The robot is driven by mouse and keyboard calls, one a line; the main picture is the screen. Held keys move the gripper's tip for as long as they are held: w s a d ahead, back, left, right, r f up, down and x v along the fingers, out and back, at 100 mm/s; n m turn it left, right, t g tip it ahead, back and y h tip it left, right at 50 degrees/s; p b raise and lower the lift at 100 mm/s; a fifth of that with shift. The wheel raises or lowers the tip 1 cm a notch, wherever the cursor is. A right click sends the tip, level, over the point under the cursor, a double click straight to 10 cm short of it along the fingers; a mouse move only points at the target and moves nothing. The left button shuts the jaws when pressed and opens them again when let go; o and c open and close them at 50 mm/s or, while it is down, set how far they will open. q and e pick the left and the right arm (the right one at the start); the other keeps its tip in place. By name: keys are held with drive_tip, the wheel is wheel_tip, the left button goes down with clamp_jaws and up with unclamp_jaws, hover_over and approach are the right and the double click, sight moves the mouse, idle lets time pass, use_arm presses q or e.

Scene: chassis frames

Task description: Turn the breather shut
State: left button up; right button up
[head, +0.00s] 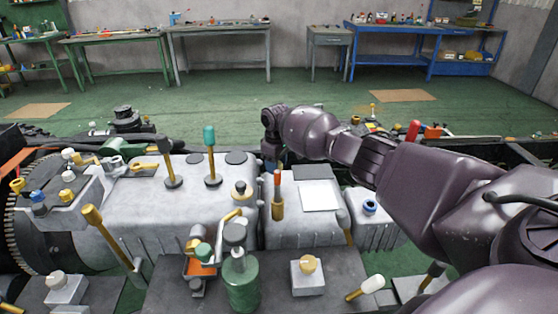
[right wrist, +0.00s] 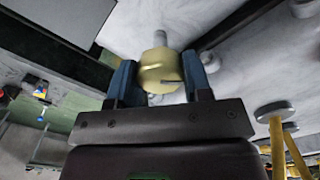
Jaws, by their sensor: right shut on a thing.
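The breather (right wrist: 160,70) shows in the right wrist view as a pale yellow round cap with a dark slot, with a grey stem beyond it. My right gripper (right wrist: 161,80) has its two blue fingers on either side of the cap and is shut on it. In the head view my right gripper (head: 271,155) points down at the far edge of the grey housings, in the gap between two of them. The breather is hidden there behind the gripper and housing. My left gripper is not in view.
A large grey housing (head: 130,215) with upright levers stands left of the gripper. A smaller housing (head: 300,225) with an orange-tipped lever (head: 277,195) stands close in front. A red-topped lever (head: 413,131) rises beside my right arm. Workbenches stand far back.

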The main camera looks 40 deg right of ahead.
drive_tip(key=m, duration=0.1)
drive_tip(key=m+p, duration=0.1)
drive_tip(key=shift+a+r+m, duration=0.1)
drive_tip(key=shift+r+m, duration=0.1)
drive_tip(key=shift+m, duration=0.2)
drive_tip(key=shift+m+p, duration=0.65)
drive_tip(key=shift+m, duration=0.15)
drive_tip(key=shift+f+m+p, duration=0.1)
drive_tip(key=shift+m+p, duration=0.2)
drive_tip(key=shift+m, duration=0.4)
drive_tip(key=shift+f+m+p, duration=0.1)
drive_tip(key=shift+m+p, duration=0.3)
drive_tip(key=shift+m, duration=0.6)
drive_tip(key=o, duration=0.9)
